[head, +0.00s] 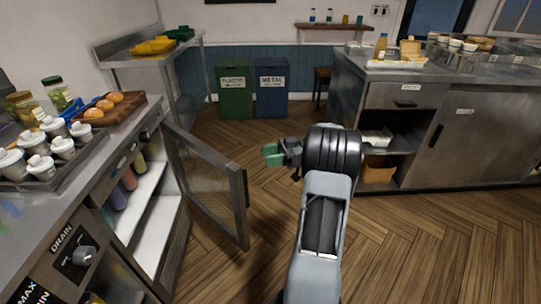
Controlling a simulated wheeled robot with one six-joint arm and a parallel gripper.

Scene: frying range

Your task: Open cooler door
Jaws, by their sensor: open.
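The cooler door (238,194), a grey frame with a glass pane, stands swung well out from the cooler under the left counter. Its free edge is toward the middle of the floor. The cooler's inside shows white shelves (150,222) with several coloured bottles (128,180). My gripper (271,153), with green fingertips, is right of and beyond the door, apart from it, and points left. It is open and appears to hold nothing.
The left counter bears a tray of white-lidded cups (40,168), jars and a board with buns (104,106). Green (235,90) and blue bins (271,90) stand at the back wall. A steel counter (480,132) is at right. The wooden floor between is clear.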

